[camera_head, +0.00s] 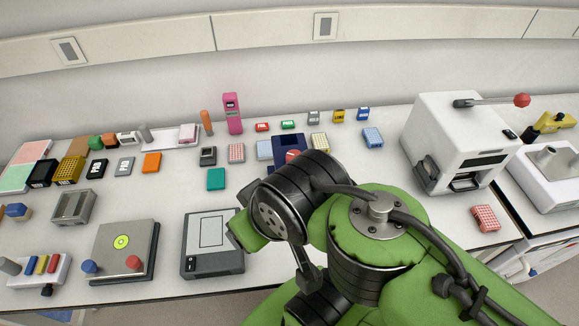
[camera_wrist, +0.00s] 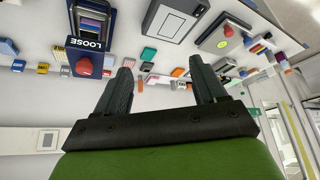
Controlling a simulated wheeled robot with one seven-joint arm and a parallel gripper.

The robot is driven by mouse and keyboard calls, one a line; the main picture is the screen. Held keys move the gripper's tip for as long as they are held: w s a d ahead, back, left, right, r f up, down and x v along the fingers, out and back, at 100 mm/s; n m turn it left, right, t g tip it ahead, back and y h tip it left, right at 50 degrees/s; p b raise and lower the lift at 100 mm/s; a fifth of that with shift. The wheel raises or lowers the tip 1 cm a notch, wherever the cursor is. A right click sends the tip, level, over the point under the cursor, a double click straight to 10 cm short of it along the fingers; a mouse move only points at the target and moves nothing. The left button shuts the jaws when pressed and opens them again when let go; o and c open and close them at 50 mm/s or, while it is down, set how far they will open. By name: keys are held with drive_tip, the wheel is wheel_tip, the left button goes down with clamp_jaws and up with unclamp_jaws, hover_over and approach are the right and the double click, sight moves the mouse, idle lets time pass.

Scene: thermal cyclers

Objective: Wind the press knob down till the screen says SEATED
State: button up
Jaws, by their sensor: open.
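The press is a dark blue device in the middle of the bench (camera_head: 290,141), partly hidden by my arm in the head view. In the wrist view the press (camera_wrist: 107,30) is at the upper left, upside down. Its screen (camera_wrist: 86,43) reads LOOSE. A red knob (camera_wrist: 84,67) sits at the end of the press by the screen; part of it also shows in the head view (camera_head: 292,156). My gripper (camera_wrist: 162,72) is open with nothing between its fingers. It is apart from the knob, which lies to the left of the fingers in the wrist view. My arm hides the gripper in the head view.
A white machine (camera_head: 455,135) with a red-ended lever stands to the right. A grey flat device (camera_head: 205,262) and a plate with coloured knobs (camera_head: 115,262) lie front left. Several small blocks and racks surround the press. Bare bench lies left of the white machine.

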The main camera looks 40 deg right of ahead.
drive_tip(key=w+d+r+g+p, duration=0.1)
drive_tip(key=w+d+r+p, duration=0.1)
drive_tip(key=w+r, duration=0.1)
drive_tip(key=m+g+p, duration=0.4)
drive_tip(key=g+p, duration=0.1)
drive_tip(key=p, duration=0.1)
hover_over(294, 154)
wheel_tip(294, 154, down, 2)
wheel_tip(294, 154, down, 16)
drive_tip(key=shift+c, duration=0.2)
drive_tip(key=c, duration=1)
